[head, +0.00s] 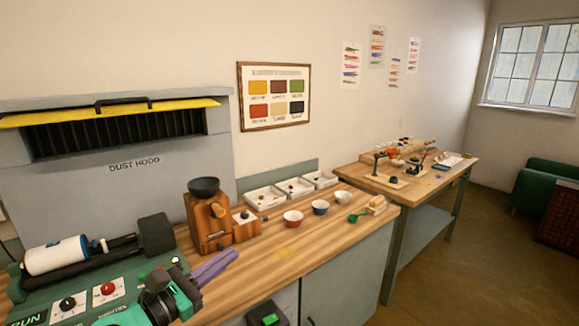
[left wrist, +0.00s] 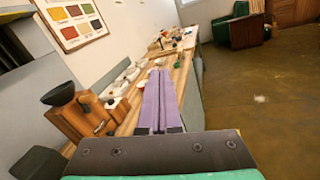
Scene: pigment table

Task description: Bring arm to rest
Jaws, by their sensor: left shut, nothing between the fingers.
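My left gripper (head: 219,266) comes in at the lower left of the head view, above the front part of the wooden counter. Its purple fingers are shut with nothing between them. In the left wrist view the fingers (left wrist: 158,90) lie side by side and point away over the counter. My right gripper shows in neither view.
A wooden grinder (head: 207,222) stands behind my left gripper, with a green machine (head: 85,300) to the left. Three bowls, including a red one (head: 293,218), white trays (head: 265,198) and a green scoop (head: 357,216) are farther right. The counter's front strip (head: 270,270) is clear.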

